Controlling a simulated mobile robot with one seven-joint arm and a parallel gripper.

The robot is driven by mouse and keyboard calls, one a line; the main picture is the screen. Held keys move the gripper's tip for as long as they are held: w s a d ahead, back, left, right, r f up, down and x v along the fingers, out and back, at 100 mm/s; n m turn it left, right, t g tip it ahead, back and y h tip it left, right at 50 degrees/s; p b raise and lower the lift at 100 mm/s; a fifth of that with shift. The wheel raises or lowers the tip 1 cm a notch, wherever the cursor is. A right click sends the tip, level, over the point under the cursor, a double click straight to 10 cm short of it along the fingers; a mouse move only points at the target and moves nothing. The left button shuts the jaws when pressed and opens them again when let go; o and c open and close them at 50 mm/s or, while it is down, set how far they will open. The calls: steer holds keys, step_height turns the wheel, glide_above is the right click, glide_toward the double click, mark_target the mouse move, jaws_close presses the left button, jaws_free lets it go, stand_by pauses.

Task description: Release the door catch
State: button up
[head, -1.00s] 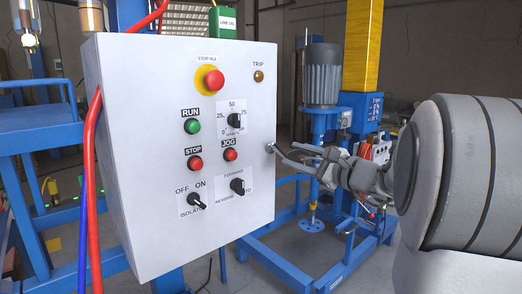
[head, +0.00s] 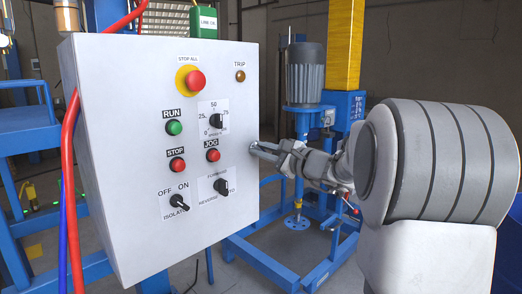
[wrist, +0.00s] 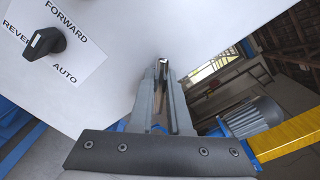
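The door catch (wrist: 163,61) is a small metal piece on the right edge of the white control cabinet's door (head: 140,235). In the head view my fingers mostly hide it. My gripper (head: 256,149) reaches in from the right, with its fingertips at the door's right edge. In the wrist view the two fingers of my gripper (wrist: 163,72) lie close together, with the catch between their tips. They look shut on it. The door sits flush, with no gap seen.
The door face carries a red stop button (head: 195,80), a green run button (head: 174,128) and a forward/reverse selector (head: 221,187). Red and blue cables (head: 66,200) hang at the left. A grey motor (head: 305,75) on a blue frame stands behind my gripper.

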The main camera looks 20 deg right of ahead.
steer(key=shift+f+n+b, duration=0.2)
steer(key=shift+n+b, duration=0.2)
steer(key=shift+b, duration=0.5)
jaws_close()
steer(key=shift+f+b, duration=0.1)
steer(key=shift+b, duration=0.45)
steer(key=n+b, duration=0.2)
steer(key=b, duration=0.2)
steer(key=shift+f, duration=0.15)
steer(key=n+b, duration=0.4)
steer(key=b, duration=0.3)
steer(key=shift+n, duration=0.3)
steer(key=shift+r+n+b, duration=0.2)
steer(key=shift+n+b, duration=0.5)
steer(key=shift+b, duration=0.3)
steer(key=shift+r, duration=0.1)
steer(key=o, duration=0.7)
jaws_free()
